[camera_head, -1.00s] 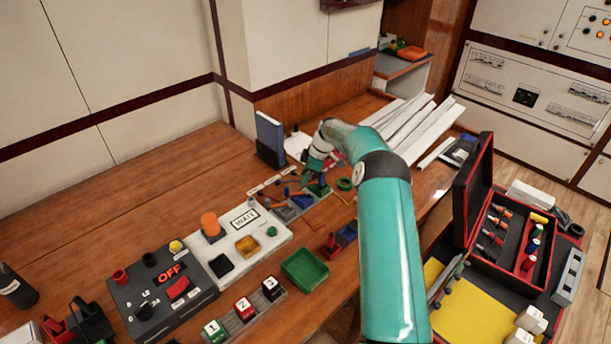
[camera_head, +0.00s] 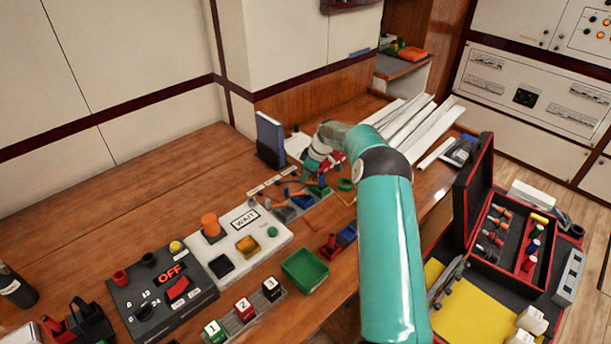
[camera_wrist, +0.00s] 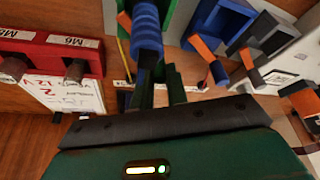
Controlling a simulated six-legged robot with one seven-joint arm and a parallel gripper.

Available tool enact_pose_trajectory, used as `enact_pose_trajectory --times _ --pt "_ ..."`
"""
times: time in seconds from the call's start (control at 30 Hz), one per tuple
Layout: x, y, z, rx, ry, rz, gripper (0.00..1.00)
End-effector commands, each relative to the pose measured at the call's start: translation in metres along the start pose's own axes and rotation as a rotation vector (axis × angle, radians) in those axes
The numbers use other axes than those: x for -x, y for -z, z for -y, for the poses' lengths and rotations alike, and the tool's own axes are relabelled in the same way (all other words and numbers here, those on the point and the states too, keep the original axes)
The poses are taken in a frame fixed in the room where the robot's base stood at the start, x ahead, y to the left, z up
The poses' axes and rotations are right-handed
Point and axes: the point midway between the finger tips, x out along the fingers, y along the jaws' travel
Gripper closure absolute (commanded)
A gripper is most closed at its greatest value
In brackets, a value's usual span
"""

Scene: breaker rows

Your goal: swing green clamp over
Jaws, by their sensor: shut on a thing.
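The green clamp (camera_head: 318,190) stands at the far right end of a row of clamps on the bench. In the wrist view its green block (camera_wrist: 182,22) is at top centre. A blue ribbed handle (camera_wrist: 148,28) is beside that block, at the tips of my gripper (camera_wrist: 160,82). My gripper is shut on this handle, though the fingers hide part of the contact. In the head view my gripper (camera_head: 312,172) is low over the green clamp, and the arm partly hides the area.
Blue (camera_wrist: 222,25) and grey (camera_wrist: 272,35) clamps with orange levers stand close beside. A red block (camera_wrist: 50,52) with labelled posts is on the other side. A green tray (camera_head: 305,268) and a white WAIT panel (camera_head: 238,240) lie nearer.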

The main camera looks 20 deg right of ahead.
Motion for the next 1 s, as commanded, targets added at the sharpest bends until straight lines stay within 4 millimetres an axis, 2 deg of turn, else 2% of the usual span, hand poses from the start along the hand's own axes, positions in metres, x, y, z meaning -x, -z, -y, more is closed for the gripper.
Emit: enact_pose_trajectory --times 0.6,1.0 --pt "0.000 0.003 -0.018 -0.518 -0.218 0.000 1.00" --pt "0.001 0.000 -0.025 -0.726 -0.304 0.000 1.00"
